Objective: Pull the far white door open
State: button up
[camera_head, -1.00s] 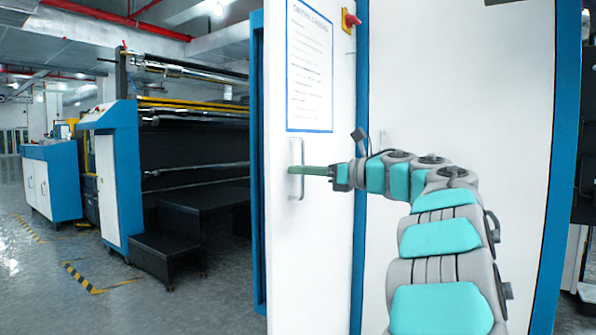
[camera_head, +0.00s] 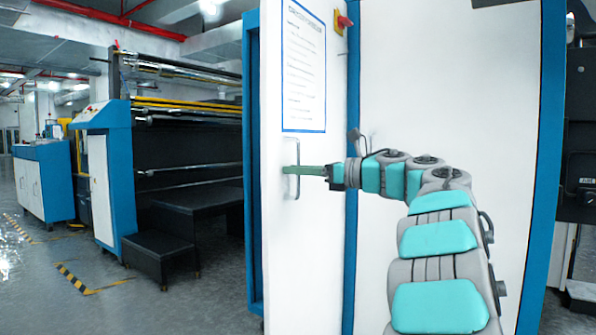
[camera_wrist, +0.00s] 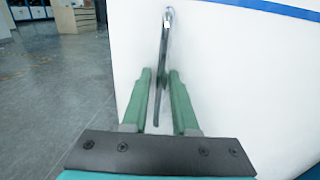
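The far white door (camera_head: 305,235) carries a blue-bordered notice and a metal bar handle (camera_head: 291,168). A blue frame strip shows past the door's left edge, and the door appears slightly ajar. My gripper (camera_head: 287,170) reaches the handle from the right. In the wrist view, the handle bar (camera_wrist: 163,60) stands between the two green fingers of my gripper (camera_wrist: 160,72), one on each side. A narrow gap shows between the fingers and the bar, so the gripper is open around it. The white door surface (camera_wrist: 240,70) fills the right of that view.
A nearer white panel (camera_head: 450,100) with a blue edge post (camera_head: 543,180) stands to the right, behind my arm. A red knob (camera_head: 344,21) sits above. A black step (camera_head: 160,255) and machine (camera_head: 110,180) stand left. Grey floor (camera_head: 190,310) is free between.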

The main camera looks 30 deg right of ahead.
jog(key=shift+d, duration=0.1)
jog(key=v, duration=0.7)
jog(key=shift+s, duration=0.35)
jog(key=shift+d+r, duration=0.1)
